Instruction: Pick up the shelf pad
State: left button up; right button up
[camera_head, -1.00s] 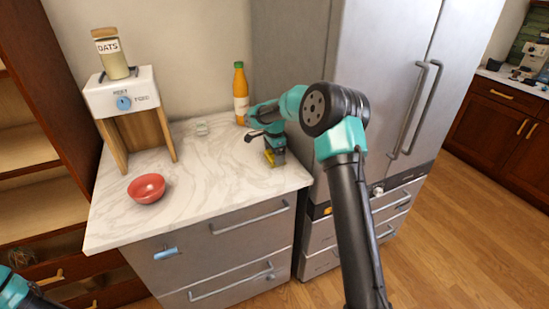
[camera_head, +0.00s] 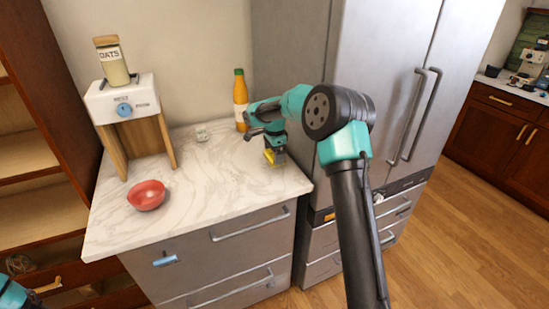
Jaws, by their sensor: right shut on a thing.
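My right gripper (camera_head: 275,150) is over the right part of the marble counter, pointing down. The jaws and wrist hide the pad's upper part. The pad is at or just above the counter top; I cannot tell whether it touches. A teal and dark part of my left arm shows at the lower left corner, but its gripper is out of view.
An orange bottle (camera_head: 240,100) stands close behind my right wrist. The fridge (camera_head: 385,90) rises at right. The counter's middle (camera_head: 210,175) is clear.

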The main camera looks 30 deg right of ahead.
jog(key=s+a, duration=0.2)
jog(key=s, duration=0.2)
jog(key=s+a+r, duration=0.1)
jog(key=s+a, duration=0.2)
jog(key=s, duration=0.2)
jog(key=s+a, duration=0.3)
jog(key=s, duration=0.1)
jog(key=shift+s+a+r, duration=0.15)
jog(key=shift+s, duration=0.05)
jog(key=o, duration=0.4)
jog(key=shift+c, duration=1.5)
jog(key=shift+w, duration=0.15)
